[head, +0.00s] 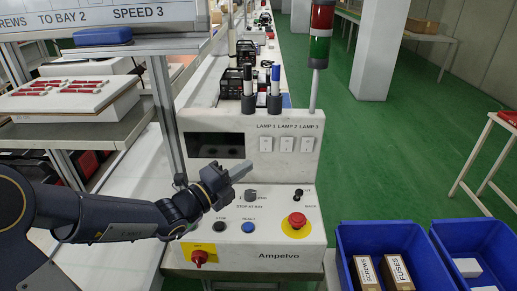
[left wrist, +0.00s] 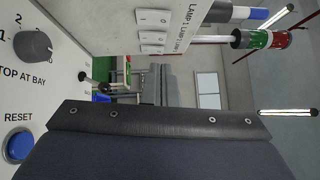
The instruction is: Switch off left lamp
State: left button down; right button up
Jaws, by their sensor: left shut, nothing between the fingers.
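The white control panel (head: 222,185) stands in front of me with three pale rocker switches in a row. The leftmost is the LAMP 1 switch (head: 266,144), then LAMP 2 (head: 286,144) and LAMP 3 (head: 307,144). In the left wrist view the row appears turned sideways, with the LAMP 1 switch (left wrist: 152,17) on top. My right gripper is out of view.
The STOP AT BAY knob (head: 250,195), blue RESET button (head: 248,227) and red emergency button (head: 297,220) lie below my gripper. A red-green signal tower (head: 320,35) rises at the panel's right. Blue crates (head: 385,235) stand front right. Green floor is open beyond.

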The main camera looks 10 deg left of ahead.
aim_at(270, 141)
pick_arm(q)
jog(key=shift+w+d+r+p, duration=0.2)
jog(key=shift+w+d, duration=0.15)
jog(key=shift+w, duration=1)
jog(key=shift+w+d+r+p, duration=0.15)
jog(key=shift+w+d, duration=0.2)
jog(key=shift+w, duration=1.05)
jog(key=shift+w+d+r+p, duration=0.1)
jog(key=shift+w+d+p, duration=0.2)
jog(key=shift+w, duration=1.05)
